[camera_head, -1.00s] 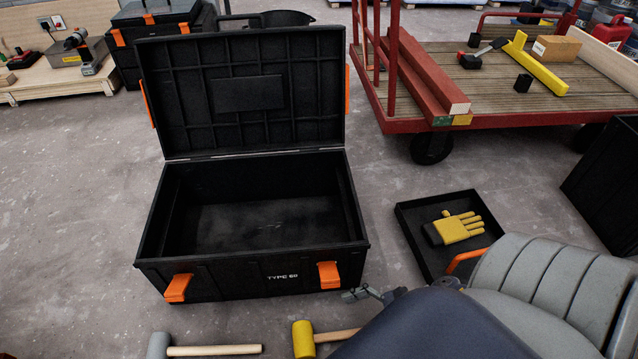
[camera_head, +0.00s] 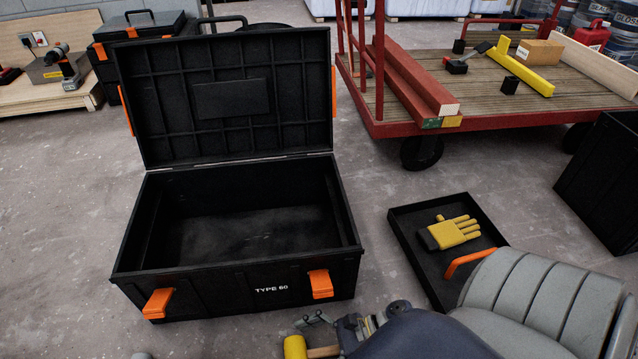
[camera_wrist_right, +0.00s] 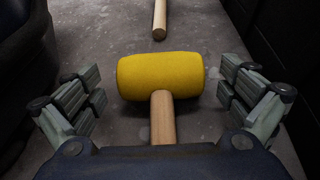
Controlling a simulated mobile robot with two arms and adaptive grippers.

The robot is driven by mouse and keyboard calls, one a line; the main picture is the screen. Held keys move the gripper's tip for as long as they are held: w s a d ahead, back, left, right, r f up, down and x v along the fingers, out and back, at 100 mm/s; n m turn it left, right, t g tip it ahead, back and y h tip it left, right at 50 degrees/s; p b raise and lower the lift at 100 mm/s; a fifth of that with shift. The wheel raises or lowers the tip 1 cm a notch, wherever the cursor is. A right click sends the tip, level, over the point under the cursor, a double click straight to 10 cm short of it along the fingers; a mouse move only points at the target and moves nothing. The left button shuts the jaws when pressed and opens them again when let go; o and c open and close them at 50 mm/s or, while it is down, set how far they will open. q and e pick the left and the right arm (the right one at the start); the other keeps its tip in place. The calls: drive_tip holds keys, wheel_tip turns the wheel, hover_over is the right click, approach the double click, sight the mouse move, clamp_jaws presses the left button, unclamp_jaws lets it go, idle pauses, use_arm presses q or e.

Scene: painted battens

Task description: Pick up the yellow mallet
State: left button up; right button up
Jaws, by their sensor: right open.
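The yellow mallet (camera_head: 296,347) lies on the floor in front of the black toolbox, at the bottom edge of the head view. My right arm hides most of its wooden handle there. In the right wrist view the yellow mallet head (camera_wrist_right: 160,76) lies crosswise between my right gripper's (camera_wrist_right: 167,94) spread fingers, with its handle running toward the palm. The fingers are open, one at each end of the head, with gaps on both sides. In the head view my right gripper (camera_head: 312,325) is beside the mallet. My left gripper is not in view.
The open, empty black toolbox (camera_head: 235,282) stands close behind the mallet. A black tray (camera_head: 422,258) holds a yellow glove (camera_head: 452,232). Another wooden handle (camera_wrist_right: 160,20) lies beyond the mallet head. A red cart (camera_head: 470,122) stands at the back right.

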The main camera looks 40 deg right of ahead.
drive_tip(key=c, duration=1.5)
drive_tip(key=shift+r, duration=0.15)
